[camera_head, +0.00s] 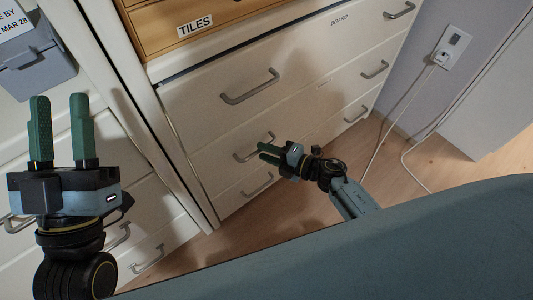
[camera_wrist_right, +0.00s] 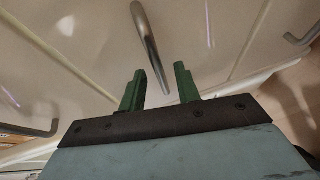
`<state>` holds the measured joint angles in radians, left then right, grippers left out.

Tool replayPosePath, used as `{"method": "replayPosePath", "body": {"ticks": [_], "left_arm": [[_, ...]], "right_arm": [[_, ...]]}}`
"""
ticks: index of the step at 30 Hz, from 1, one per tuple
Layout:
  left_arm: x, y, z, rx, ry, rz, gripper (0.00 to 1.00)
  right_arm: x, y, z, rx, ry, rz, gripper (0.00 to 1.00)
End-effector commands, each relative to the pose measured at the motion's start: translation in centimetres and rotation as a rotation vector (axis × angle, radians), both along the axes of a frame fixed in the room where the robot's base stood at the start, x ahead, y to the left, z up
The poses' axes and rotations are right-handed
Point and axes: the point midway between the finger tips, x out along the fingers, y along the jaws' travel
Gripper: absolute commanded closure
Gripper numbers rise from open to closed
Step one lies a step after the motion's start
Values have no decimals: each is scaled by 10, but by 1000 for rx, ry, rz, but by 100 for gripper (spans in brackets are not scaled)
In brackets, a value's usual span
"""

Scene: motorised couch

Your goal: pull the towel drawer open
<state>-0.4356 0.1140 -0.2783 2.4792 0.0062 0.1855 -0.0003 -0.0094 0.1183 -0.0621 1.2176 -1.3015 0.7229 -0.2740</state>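A white drawer chest (camera_head: 190,95) with metal bar handles stands ahead; no readable towel label shows, so I cannot tell which drawer is the towel drawer. My right gripper (camera_head: 264,150) is at a middle-row handle (camera_head: 243,152) in the head view. In the right wrist view its green fingers (camera_wrist_right: 160,86) are apart, and a bar handle (camera_wrist_right: 148,38) runs down toward the gap between the fingertips; I cannot tell whether they touch. The drawer fronts look closed. My left gripper (camera_head: 62,120) is open and empty at the left, fingers pointing up in the picture.
A wooden box labelled TILES (camera_head: 190,28) sits on the chest. A grey case (camera_head: 38,62) stands on another white cabinet at left. A wall socket (camera_head: 450,48) with a plugged white cable (camera_head: 398,120) is at right. A blue-grey surface (camera_head: 400,250) fills the foreground; wooden floor lies between.

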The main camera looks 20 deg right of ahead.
Motion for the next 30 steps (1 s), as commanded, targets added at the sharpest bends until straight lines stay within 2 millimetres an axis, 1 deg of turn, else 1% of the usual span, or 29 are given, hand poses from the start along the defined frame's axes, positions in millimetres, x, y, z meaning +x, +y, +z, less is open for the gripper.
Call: {"method": "replayPosePath", "body": {"ticks": [9, 11, 15, 17, 26, 30], "left_arm": [[-1, 0, 1, -4, -14, 0, 64], [-1, 0, 1, -4, -14, 0, 64], [-1, 0, 1, -4, -14, 0, 64], [-1, 0, 1, -4, -14, 0, 64], [-1, 0, 2, -4, -14, 0, 64], [0, 0, 2, -1, -5, 0, 64]], "right_arm": [[2, 2, 0, -1, -1, 0, 68], [2, 2, 0, -1, -1, 0, 74], [2, 2, 0, -1, -1, 0, 92], [2, 2, 0, -1, -1, 0, 100], [2, 2, 0, -1, -1, 1, 100], [-2, 4, 0, -1, 1, 9, 100]]}}
